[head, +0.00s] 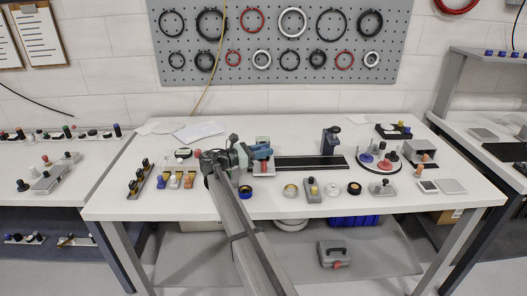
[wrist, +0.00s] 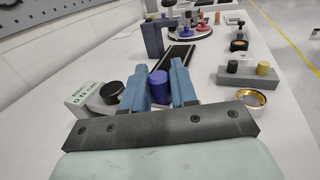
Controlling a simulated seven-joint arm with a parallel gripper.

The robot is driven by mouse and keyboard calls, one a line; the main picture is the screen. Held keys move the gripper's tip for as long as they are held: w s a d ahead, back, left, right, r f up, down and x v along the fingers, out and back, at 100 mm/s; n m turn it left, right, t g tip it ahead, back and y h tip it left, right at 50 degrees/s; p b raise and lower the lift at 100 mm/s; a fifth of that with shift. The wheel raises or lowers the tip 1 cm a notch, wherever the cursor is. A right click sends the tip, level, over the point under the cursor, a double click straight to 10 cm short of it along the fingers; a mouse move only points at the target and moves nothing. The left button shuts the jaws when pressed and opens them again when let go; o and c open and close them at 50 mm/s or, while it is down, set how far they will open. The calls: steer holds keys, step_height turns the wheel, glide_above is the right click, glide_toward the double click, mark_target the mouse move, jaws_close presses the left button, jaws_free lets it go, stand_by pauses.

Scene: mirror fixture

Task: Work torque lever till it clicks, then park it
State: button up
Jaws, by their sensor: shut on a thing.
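My gripper (head: 262,156) reaches in from the left over the middle of the white table. In the wrist view its two blue fingers (wrist: 160,76) are shut on an upright blue-purple knob (wrist: 158,87). The fingers hide most of what is under the knob, so I cannot tell how it joins a lever. A long black rail (head: 308,162) runs to the right beyond the fingers. A dark blue upright post (head: 330,140) stands at its far end and also shows in the wrist view (wrist: 152,40). I cannot make out a click mark or a parking spot.
A pale lettered box (wrist: 88,97) with a black knob (wrist: 112,92) stands left of the fingers. A grey block with two pegs (head: 313,191) and a brass ring (head: 290,191) lie along the front. A round tray (head: 375,168) with coloured knobs stands to the right.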

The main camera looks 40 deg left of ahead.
jaws_close()
steer(key=shift+s+a+m+g+h, duration=0.25)
steer(key=shift+a+m+g+h, duration=0.5)
steer(key=shift+h, duration=0.35)
steer(key=shift+s+a+m+g+h, duration=0.25)
steer(key=shift+m+g+h, duration=0.35)
steer(key=shift+m+h, duration=0.2)
steer(key=shift+s+a+m+g+h, duration=0.25)
steer(key=shift+m+g+h, duration=0.35)
steer(key=shift+h, duration=0.3)
steer(key=o, duration=0.7)
jaws_free()
steer(key=shift+c, duration=0.2)
steer(key=shift+r, duration=0.1)
step_height(320, 180, up, 10)
steer(key=shift+c, duration=0.3)
